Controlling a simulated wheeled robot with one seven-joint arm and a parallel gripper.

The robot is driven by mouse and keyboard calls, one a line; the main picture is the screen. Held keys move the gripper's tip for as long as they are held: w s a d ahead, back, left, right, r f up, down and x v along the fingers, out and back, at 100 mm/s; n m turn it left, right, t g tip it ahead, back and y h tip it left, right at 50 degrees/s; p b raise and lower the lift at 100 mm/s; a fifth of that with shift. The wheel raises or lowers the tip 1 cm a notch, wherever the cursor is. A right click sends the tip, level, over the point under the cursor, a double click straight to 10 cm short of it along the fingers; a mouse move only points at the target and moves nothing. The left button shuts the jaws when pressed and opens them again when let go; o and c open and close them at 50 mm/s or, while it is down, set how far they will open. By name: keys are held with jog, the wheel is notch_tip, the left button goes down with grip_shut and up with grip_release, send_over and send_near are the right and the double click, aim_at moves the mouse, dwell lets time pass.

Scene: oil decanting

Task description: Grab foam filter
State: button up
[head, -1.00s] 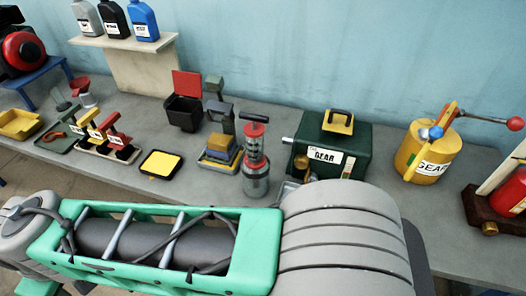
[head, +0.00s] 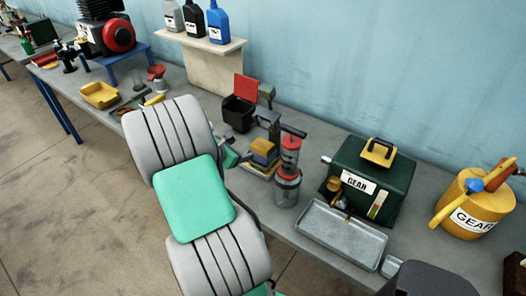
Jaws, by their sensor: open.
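I cannot tell for sure which thing is the foam filter. A yellow block (head: 263,150) sits on a blue-grey layer and a yellow base in a small press-like stand, near the middle of the bench. The flat yellow pad in a dark tray, seen earlier left of that stand, is now hidden behind my arm. My ribbed grey and green arm crosses the picture just left of the stand. A small green and dark part of it shows beside the stand, but I cannot make out any gripper fingers.
A red-topped clear canister (head: 288,172) stands right of the press stand. Beyond are a green GEAR box (head: 362,165), an empty metal tray (head: 340,236) and a yellow GEAR can (head: 462,208). A black bin (head: 238,113) with a raised red lid stands behind. Bottles line a shelf (head: 200,40).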

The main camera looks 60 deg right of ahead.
aim_at(262, 145)
jog(key=s+d+f, duration=0.1)
jog(key=d, duration=0.2)
jog(key=s+d+f+n+p, duration=0.1)
jog(key=s+d+f, duration=0.1)
jog(key=d, duration=0.1)
jog(key=s+d+f+n+g+p, duration=0.1)
jog(key=d, duration=0.3)
jog(key=shift+s+f+h, duration=0.15)
jog(key=shift+f+h, duration=0.15)
jog(key=shift+h, duration=0.1)
jog(key=shift+a, duration=0.1)
jog(key=shift+c, duration=0.3)
grip_shut()
